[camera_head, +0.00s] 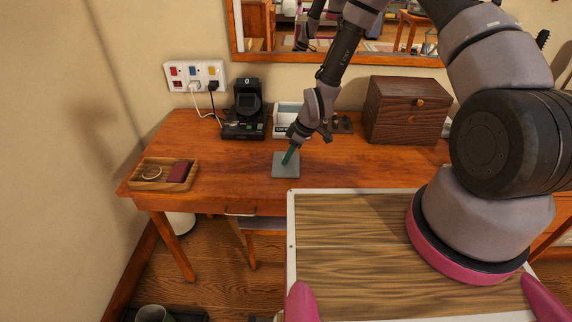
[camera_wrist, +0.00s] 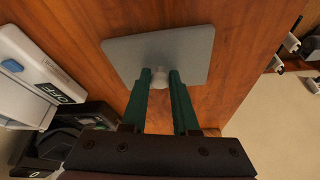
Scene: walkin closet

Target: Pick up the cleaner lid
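The cleaner lid (camera_head: 286,170) looks like a flat grey square plate on the wooden desk, near its front edge. In the wrist view the plate (camera_wrist: 195,44) has a small pale knob (camera_wrist: 160,78) on it. My gripper (camera_head: 288,157) points down at the plate from above. In the wrist view its two green fingers (camera_wrist: 160,82) stand on either side of the knob, with the tips at or very near it. I cannot tell whether they press on the knob. The plate appears to lie flat on the desk.
A wooden tray (camera_head: 150,186) with small items is at the desk's left. A black device (camera_head: 245,118) and a white scale-like device (camera_head: 287,120) stand behind the plate. A dark wooden box (camera_head: 393,110) is at the back right. The desk between tray and plate is clear.

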